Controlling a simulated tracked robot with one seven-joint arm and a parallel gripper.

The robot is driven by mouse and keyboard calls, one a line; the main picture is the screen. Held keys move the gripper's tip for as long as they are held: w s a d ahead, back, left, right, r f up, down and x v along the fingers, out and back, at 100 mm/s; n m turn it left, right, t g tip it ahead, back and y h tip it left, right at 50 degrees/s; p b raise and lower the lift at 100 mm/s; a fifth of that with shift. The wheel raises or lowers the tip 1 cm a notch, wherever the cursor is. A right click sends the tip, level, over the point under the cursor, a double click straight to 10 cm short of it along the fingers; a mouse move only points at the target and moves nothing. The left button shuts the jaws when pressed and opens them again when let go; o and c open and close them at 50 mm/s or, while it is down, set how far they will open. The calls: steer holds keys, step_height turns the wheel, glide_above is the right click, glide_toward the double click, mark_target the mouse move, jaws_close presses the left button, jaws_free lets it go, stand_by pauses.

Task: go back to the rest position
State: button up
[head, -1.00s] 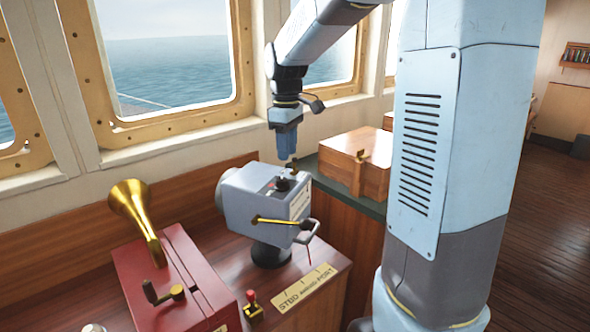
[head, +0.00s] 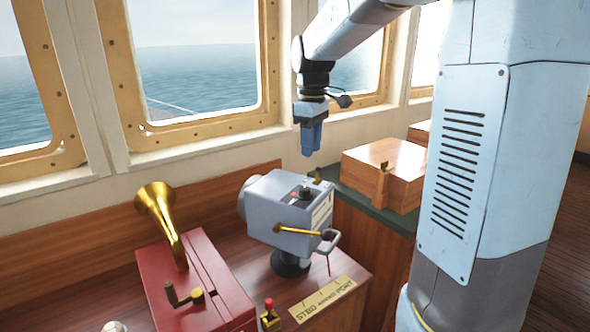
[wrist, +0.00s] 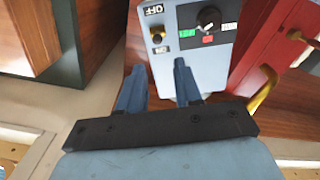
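My gripper (head: 309,153) hangs fingers down from my arm, above and apart from the grey box-shaped device (head: 285,213). In the wrist view my gripper (wrist: 157,65) shows two blue fingers spread apart with nothing between them. The device's top panel (wrist: 190,52) lies below the fingers, with a black knob (wrist: 208,18), a small switch marked OFF, and green and red marks. The device has a yellow lever (head: 299,231) on its side.
A red box (head: 190,285) with a brass horn (head: 160,215) stands left on the wooden console. A wooden case (head: 385,172) sits on the green-topped counter to the right. Windows line the wall behind. Air around my gripper is clear.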

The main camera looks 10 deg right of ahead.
steer(key=s+d+m+t, duration=0.2)
steer(key=s+m+t, duration=0.3)
steer(key=s, duration=1.9)
steer(key=m, duration=0.4)
steer(key=shift+s+d+t, duration=0.2)
steer(key=shift+t, duration=0.1)
steer(key=shift+w+r, duration=0.1)
